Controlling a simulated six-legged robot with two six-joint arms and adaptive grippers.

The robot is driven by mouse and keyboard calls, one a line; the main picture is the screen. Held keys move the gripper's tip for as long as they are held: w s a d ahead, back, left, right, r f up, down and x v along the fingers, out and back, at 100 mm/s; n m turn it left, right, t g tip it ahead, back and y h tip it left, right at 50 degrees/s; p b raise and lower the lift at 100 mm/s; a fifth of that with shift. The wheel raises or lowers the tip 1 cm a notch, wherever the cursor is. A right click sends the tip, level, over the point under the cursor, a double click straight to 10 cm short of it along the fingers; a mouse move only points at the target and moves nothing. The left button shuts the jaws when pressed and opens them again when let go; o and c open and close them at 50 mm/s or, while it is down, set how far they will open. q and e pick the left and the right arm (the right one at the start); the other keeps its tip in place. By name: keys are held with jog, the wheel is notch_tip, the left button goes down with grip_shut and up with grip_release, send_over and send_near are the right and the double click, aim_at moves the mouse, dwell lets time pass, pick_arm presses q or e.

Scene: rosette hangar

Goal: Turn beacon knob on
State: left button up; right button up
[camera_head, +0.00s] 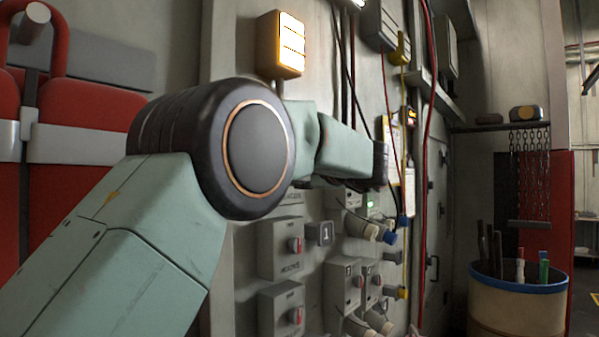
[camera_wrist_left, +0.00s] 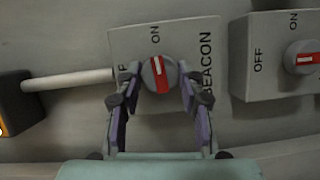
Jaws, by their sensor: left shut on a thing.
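In the left wrist view, the beacon knob (camera_wrist_left: 158,76) is round and grey with a red, white-tipped bar, on a grey box (camera_wrist_left: 190,35) lettered BEACON. The bar stands nearly upright in the picture, toward the ON mark, slightly tilted. My left gripper (camera_wrist_left: 160,82) is shut on the knob, one finger on each side. Part of the OFF lettering is hidden. In the head view, my left arm hides the gripper and the beacon box. A wall lamp (camera_head: 281,45) above my arm glows yellow-white. My right gripper is not in view.
A neighbouring switch box (camera_wrist_left: 262,82) has its bar toward OFF. In the head view, more switch boxes (camera_head: 280,312) and plug connectors line the panel below my arm. Cables hang to the right. A drum (camera_head: 517,312) holding rods stands at lower right.

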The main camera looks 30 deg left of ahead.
pick_arm(q)
jog(key=shift+m, duration=0.6)
jog(key=o, duration=1.2)
jog(key=shift+d, duration=0.1)
jog(key=v, duration=1.1)
jog(key=shift+s+d+r, duration=0.1)
jog(key=shift+d+r, duration=0.15)
jog(key=shift+d, duration=0.15)
jog(key=shift+d+r, duration=0.15)
jog(key=shift+d, duration=0.05)
